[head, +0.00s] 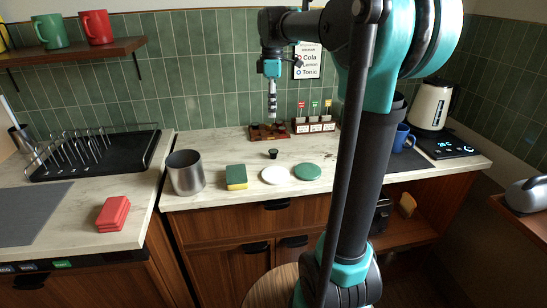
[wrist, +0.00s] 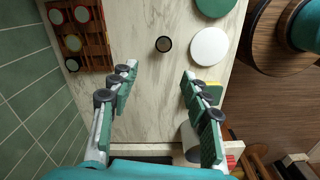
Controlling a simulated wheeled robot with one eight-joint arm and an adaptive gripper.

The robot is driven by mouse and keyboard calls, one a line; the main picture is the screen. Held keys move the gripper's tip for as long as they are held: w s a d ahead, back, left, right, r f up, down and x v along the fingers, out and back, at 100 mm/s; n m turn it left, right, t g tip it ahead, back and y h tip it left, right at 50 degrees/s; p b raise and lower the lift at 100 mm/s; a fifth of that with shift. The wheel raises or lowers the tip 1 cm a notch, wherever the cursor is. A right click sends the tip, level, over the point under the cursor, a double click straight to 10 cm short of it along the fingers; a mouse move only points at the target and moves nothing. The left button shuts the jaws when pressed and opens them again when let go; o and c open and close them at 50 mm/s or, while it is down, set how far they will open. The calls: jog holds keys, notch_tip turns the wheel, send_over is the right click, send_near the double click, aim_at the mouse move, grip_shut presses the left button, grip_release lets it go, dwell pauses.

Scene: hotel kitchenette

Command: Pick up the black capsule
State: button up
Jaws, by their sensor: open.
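The black capsule (head: 273,154) stands alone on the light marble counter (head: 220,155), in front of the brown wooden rack and behind the white disc. In the wrist view the black capsule (wrist: 163,44) shows as a small dark-rimmed round, just beyond the fingertips and between their lines. My gripper (head: 272,112) hangs pointing down above the counter near the wooden rack, well above the capsule's level. In the wrist view my gripper (wrist: 157,77) is open, with its two green-padded fingers wide apart and nothing between them.
A wooden rack (wrist: 84,35) with several round capsules stands near the wall. A white disc (head: 274,175), a green disc (head: 307,172), a green-and-yellow sponge (head: 236,177) and a steel canister (head: 186,172) stand along the counter's front. Bare counter surrounds the capsule.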

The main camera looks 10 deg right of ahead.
send_over(272, 151)
jog(key=f, duration=1)
jog(key=shift+w+d+f, duration=0.1)
jog(key=shift+w+d, duration=0.05)
jog(key=shift+w, duration=0.25)
jog(key=shift+s+f, duration=0.2)
jog(key=shift+f, duration=1.2)
jog(key=shift+s+f, duration=0.15)
jog(key=shift+f, duration=1.2)
jog(key=shift+c, duration=0.4)
jog(key=c, duration=0.6)
